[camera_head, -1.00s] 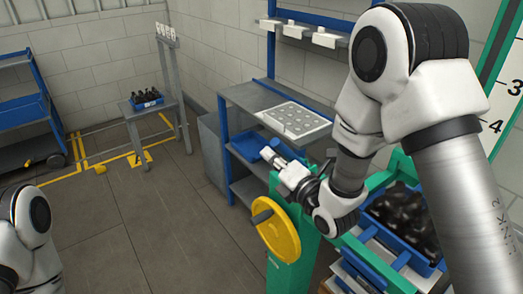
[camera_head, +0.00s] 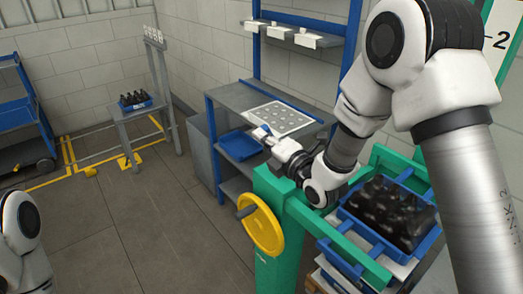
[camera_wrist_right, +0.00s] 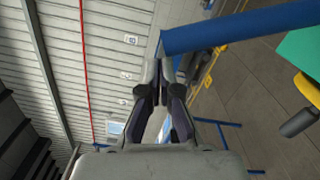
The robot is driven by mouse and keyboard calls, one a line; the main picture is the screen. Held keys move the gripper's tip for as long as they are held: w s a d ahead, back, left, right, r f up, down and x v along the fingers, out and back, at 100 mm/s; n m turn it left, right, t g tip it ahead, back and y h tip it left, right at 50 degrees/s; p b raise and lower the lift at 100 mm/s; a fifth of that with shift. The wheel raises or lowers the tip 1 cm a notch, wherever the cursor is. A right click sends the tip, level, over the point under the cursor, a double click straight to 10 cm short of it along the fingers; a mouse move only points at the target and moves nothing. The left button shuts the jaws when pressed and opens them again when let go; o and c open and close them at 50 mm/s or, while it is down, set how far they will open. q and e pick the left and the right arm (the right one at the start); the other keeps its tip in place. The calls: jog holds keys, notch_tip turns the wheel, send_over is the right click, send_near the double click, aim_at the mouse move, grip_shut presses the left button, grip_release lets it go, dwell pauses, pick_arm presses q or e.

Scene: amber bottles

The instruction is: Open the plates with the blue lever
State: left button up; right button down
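My right gripper (camera_head: 266,136) is above and behind the green machine post (camera_head: 280,190) with its yellow handwheel (camera_head: 262,226), and it points to the back left. In the right wrist view its dark fingers (camera_wrist_right: 160,75) are drawn together, with nothing visible between them. A thick blue bar (camera_wrist_right: 235,30) with a rounded end is just past the fingertips there; it looks like the lever, and contact cannot be told. In the head view the lever cannot be made out. The plates cannot be identified. Only arm links of my left arm show; its gripper is out of view.
A blue crate of dark bottles (camera_head: 432,246) sits within a green frame (camera_head: 360,262) at right. A grey workbench (camera_head: 238,95) with a perforated white plate (camera_head: 283,118) is behind. A stand (camera_head: 143,112) carries bottles. Open floor (camera_head: 140,230) lies at left.

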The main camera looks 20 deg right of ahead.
pick_arm(q)
jog(key=shift+s+f+b, duration=0.35)
jog(key=shift+f+b, duration=0.15)
pick_arm(e)
jog(key=w+d+r+m, duration=0.2)
jog(key=d+m, duration=0.1)
jog(key=d, duration=0.3)
jog(key=w+d+r+m, duration=0.1)
jog(key=w+d+m, duration=0.2)
jog(key=d, duration=0.4)
jog(key=shift+d+r+m, duration=0.3)
jog(key=shift+r+m, duration=0.05)
jog(key=shift+m, duration=0.45)
jog(key=shift+d, duration=0.1)
pick_arm(q)
jog(key=shift+s, duration=0.1)
pick_arm(e)
jog(key=shift+r, duration=0.1)
